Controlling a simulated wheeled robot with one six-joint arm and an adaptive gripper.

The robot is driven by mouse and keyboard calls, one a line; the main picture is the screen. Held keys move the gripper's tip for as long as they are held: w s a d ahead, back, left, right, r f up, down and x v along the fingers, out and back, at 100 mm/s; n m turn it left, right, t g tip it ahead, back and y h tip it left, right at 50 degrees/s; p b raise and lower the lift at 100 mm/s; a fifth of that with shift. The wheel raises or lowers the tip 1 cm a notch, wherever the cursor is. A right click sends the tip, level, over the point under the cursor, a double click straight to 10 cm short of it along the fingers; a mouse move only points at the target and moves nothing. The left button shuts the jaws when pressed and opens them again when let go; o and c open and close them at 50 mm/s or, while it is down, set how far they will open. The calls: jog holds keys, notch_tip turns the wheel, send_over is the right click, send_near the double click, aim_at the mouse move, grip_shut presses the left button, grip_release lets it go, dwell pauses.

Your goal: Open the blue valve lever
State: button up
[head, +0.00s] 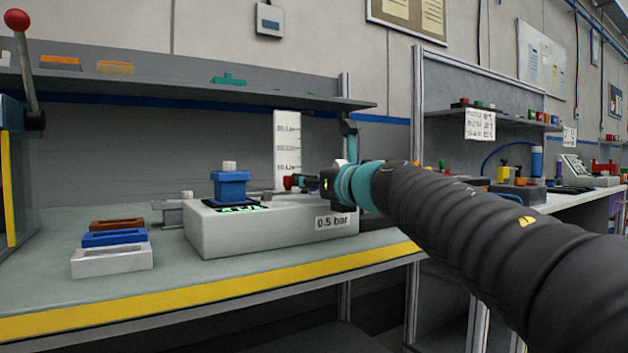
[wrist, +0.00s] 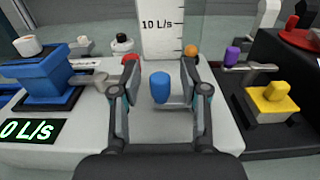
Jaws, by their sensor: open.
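A small upright blue knob (wrist: 160,87), which looks like the end of the blue valve lever, shows in the wrist view with a grey bar beside its foot. My gripper (wrist: 160,76) is open, with one finger left and one right of the blue knob in the picture. I see gaps on both sides; I cannot tell how deep the knob sits between the fingers. In the head view my gripper (head: 303,183) is over the right part of the pale module box (head: 270,236), and I cannot make out the blue knob there.
A red knob (wrist: 130,59) and an orange knob (wrist: 190,50) show near the fingertips. A blue block with a white cap (wrist: 45,75) stands left, by a green "0 L/s" display (wrist: 27,131). A purple knob (wrist: 232,56) and a yellow block (wrist: 272,105) are right. A white scale (wrist: 160,28) stands behind.

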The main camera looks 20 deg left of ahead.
grip_shut()
